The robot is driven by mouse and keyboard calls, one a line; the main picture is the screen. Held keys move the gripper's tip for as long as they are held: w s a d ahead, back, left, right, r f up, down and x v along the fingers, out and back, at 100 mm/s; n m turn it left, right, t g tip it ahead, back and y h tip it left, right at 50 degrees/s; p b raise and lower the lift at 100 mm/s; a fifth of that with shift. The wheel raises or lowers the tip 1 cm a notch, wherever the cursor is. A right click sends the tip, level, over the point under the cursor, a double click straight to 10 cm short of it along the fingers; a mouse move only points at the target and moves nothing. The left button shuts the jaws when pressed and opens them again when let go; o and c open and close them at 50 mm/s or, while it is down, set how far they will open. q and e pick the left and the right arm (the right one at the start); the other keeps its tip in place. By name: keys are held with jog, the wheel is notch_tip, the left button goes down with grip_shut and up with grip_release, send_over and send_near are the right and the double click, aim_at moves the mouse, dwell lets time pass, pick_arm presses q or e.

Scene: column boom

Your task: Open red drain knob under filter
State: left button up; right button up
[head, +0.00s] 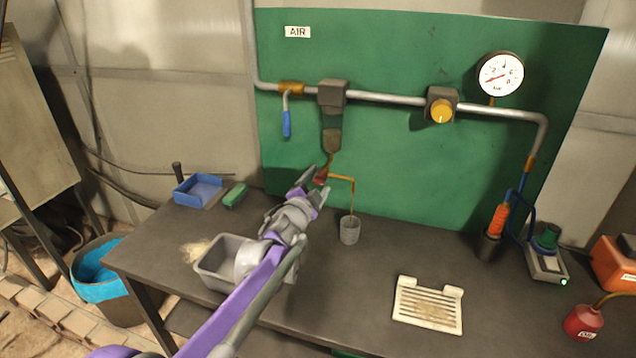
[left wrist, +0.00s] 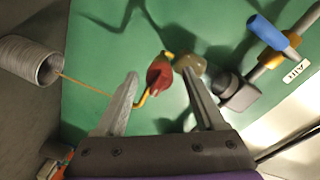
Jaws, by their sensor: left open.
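The red drain knob (head: 321,176) sits below the filter bowl (head: 332,140) on the green panel. A thin brass drain pipe (head: 342,178) runs from it to the right and down toward a grey cup (head: 349,230). My left gripper (head: 312,186) is at the knob and partly hides it. In the left wrist view the red knob (left wrist: 159,76) lies beyond and between the two open fingers (left wrist: 160,85), with no contact visible. The filter bowl (left wrist: 190,63) is just right of it there. My right gripper is not in view.
A grey bin (head: 215,268) stands on the dark bench under my left arm. A blue tray (head: 197,190) and green block (head: 235,195) lie at the back left. A white slotted rack (head: 428,305) lies front right. A blue-handled valve (head: 287,122) hangs left of the filter.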

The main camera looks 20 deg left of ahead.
pick_arm(q)
jog(key=s+b, duration=0.1)
jog(key=s, duration=0.9)
jog(key=shift+s+a+r, duration=0.25)
jog(key=shift+s+a, duration=0.15)
jog(key=s+a+f+n+g+y+p, duration=0.1)
jog(key=s+f+n+g+y, duration=0.15)
jog(key=s+f+n, duration=0.4)
jog(key=s+a+f+n+g+y+p, duration=0.1)
jog(key=s+a+n+g+y, duration=0.15)
jog(key=s, duration=0.65)
jog(key=s+d+f+n+g+h, duration=0.1)
jog(key=s+d+f+g+h, duration=0.1)
jog(key=s+f, duration=0.3)
jog(key=s+d+f+n+g+h+p, duration=0.1)
jog(key=s+d+f+g, duration=0.4)
jog(key=s, duration=0.7)
jog(key=shift+f+n+h+p, duration=0.2)
jog(key=shift+n+h+p, duration=0.15)
jog(key=shift+n, duration=0.25)
